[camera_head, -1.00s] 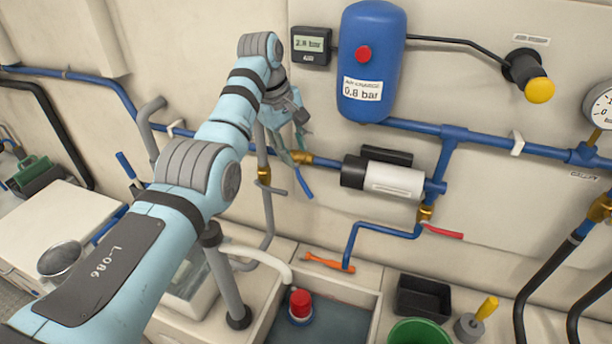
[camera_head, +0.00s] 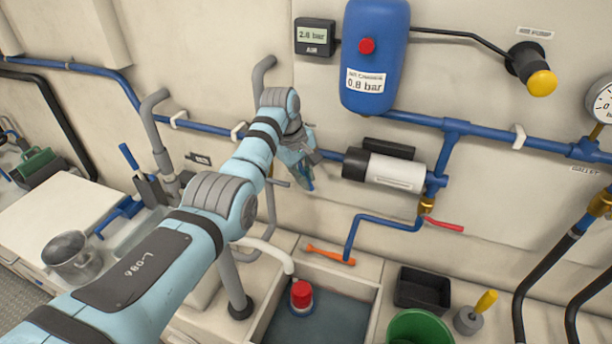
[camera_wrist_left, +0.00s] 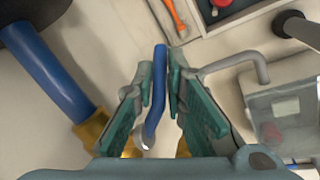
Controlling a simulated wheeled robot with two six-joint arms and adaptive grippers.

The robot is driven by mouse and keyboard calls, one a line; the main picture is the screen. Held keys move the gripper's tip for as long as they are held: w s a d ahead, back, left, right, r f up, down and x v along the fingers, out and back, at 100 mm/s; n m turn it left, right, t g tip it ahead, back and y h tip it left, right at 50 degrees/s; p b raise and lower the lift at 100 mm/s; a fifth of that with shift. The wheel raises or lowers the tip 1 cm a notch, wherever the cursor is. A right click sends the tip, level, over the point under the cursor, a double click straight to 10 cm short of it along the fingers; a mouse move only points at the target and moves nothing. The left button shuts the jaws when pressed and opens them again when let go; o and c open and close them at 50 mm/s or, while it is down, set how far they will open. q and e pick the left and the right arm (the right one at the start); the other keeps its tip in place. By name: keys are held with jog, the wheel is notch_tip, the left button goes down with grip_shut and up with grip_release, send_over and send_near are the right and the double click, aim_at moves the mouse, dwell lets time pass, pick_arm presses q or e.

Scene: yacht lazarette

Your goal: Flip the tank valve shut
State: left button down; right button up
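The blue tank (camera_head: 375,55) hangs on the wall, with a label reading 0.8 bar. My left gripper (camera_head: 306,182) is in front of the blue pipe at the left of the white-and-black cylinder. In the left wrist view the gripper (camera_wrist_left: 160,72) is open, its teal fingers either side of a blue lever (camera_wrist_left: 155,95). Wall shows beside the lever, and I cannot tell whether a finger touches it. A brass valve body (camera_wrist_left: 92,128) on the blue pipe (camera_wrist_left: 45,68) is partly hidden by the left finger. In the head view the gripper hides this valve. My right gripper is out of view.
The white-and-black cylinder (camera_head: 397,172) is close right of the gripper. A red lever (camera_head: 445,226) is lower right. Grey pipes (camera_head: 235,285) and the sink with a red-capped item (camera_head: 301,294) lie below. An orange tool (camera_head: 330,255) rests on the ledge.

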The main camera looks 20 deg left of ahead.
pick_arm(q)
jog(key=shift+f, duration=0.15)
jog(key=y, duration=0.2)
jog(key=shift+a+f+y, duration=0.2)
jog(key=shift+a+y, duration=0.1)
jog(key=shift+a, duration=0.05)
jog(key=shift+a+y, duration=0.35)
jog(key=shift+y, duration=0.45)
jog(key=shift+m, duration=0.3)
jog(key=c, duration=1.8)
grip_release()
jog(key=shift+w, duration=0.1)
jog(key=shift+o, duration=0.8)
jog(key=shift+w+f, duration=0.1)
jog(key=shift+w, duration=0.1)
jog(key=shift+s, duration=0.1)
